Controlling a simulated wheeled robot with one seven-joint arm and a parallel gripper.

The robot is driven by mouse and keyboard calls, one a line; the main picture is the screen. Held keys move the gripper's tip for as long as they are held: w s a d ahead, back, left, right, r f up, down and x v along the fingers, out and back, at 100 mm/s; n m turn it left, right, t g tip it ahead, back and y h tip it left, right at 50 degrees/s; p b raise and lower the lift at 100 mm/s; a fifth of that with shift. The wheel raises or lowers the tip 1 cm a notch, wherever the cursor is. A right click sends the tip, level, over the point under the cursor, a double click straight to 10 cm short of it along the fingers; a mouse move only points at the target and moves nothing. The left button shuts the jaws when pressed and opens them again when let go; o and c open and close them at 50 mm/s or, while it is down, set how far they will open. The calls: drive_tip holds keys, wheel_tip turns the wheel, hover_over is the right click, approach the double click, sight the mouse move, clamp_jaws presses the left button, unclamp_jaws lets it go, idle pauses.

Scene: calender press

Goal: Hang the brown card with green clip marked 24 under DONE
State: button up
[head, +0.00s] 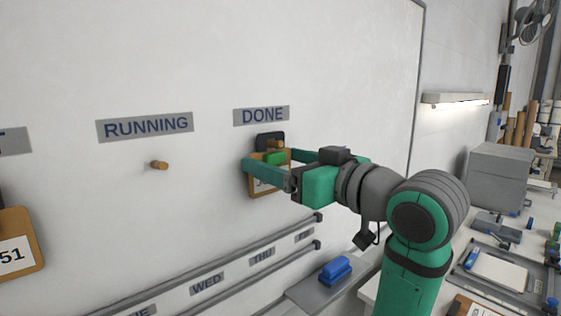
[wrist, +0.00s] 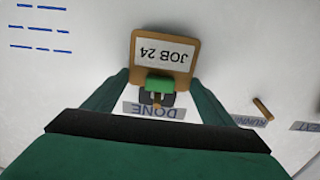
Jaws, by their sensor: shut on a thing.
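The brown card (wrist: 134,50) has a white label reading JOB 24, upside down in the wrist view. Its green clip (wrist: 159,84) also shows in the head view (head: 275,158). My gripper (head: 272,161) is shut on the card, one finger at each side. A dark tab (wrist: 146,99) sits at the clip, just below the DONE sign (head: 262,115). A wooden peg end (head: 276,143) shows against the dark tab in the head view. I cannot tell for sure whether the tab is threaded on the peg. Part of the card is hidden by a finger in the head view.
The RUNNING sign (head: 145,127) has an empty wooden peg (head: 159,165) below it. Another brown card (head: 37,237) marked 51 hangs at the left edge. Rails with weekday labels run below on the board. A blue eraser (head: 336,269) lies on a ledge. A cluttered bench stands right.

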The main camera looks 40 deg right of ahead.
drive_tip(key=o, duration=1.1)
drive_tip(key=s, duration=1)
drive_tip(key=shift+s+d, duration=0.4)
drive_tip(key=shift+a, duration=0.1)
